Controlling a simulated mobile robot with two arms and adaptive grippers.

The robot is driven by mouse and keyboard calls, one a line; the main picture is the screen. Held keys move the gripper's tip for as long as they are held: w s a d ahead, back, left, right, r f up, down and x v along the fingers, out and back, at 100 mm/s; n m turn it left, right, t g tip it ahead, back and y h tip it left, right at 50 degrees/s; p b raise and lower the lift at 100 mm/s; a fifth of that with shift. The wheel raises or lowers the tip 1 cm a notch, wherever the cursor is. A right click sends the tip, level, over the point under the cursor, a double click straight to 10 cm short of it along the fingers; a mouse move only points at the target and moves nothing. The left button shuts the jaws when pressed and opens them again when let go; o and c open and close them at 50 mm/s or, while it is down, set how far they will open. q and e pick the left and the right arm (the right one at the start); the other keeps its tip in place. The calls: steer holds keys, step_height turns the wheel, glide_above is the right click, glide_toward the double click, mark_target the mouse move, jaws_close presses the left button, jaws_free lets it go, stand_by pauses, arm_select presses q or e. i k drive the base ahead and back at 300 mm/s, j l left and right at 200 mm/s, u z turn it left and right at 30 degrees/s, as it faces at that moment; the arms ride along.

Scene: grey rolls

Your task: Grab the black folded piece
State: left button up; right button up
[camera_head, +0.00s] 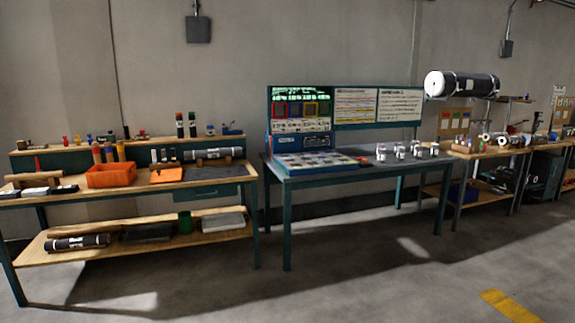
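A dark, flat piece that looks folded (147,232) lies on the lower shelf (95,250) of the wooden workbench at the left. It sits between a black roll (78,242) and a green cup (185,222). A dark grey flat sheet (208,173) lies on the benchtop above, beside an orange folded piece (166,175). I cannot tell for certain which of these is the black folded piece. Neither of my grippers shows in the head view.
An orange bin (110,176) stands on the left bench (75,193). A green-framed table (345,174) with a panel and several small white-and-dark cylinders stands in the middle. More benches with rolls stand at the right. The concrete floor (330,275) in front is clear.

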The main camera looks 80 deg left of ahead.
mark_target(66, 189)
steer(key=u, duration=4.3)
